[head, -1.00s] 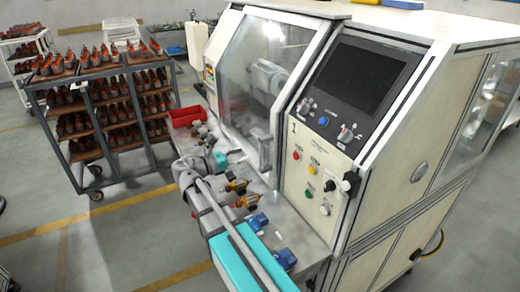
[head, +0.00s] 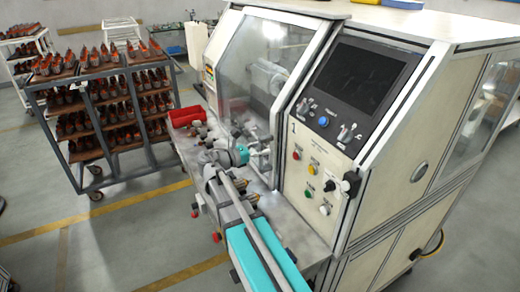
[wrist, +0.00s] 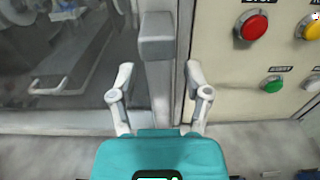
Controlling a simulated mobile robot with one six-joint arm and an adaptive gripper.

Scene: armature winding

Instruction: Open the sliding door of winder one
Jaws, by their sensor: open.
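Winder one is the cream machine (head: 305,150) marked "1". Its clear sliding door (head: 245,70) is shut, with the pane covering the front opening beside the control panel. In the wrist view the grey door handle (wrist: 157,35) stands upright at the door's right edge. My gripper (wrist: 159,75) is open, one finger on each side of the handle bar in the picture. I cannot tell whether the fingers touch it. In the head view my gripper (head: 262,150) is at the lower right corner of the door and hides most of the handle.
A control panel with a red button (wrist: 252,26) and a green button (wrist: 273,84) lies just right of the handle. Red bins (head: 185,116) sit at the left end of the machine's ledge. A rack of parts (head: 115,115) stands at the left.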

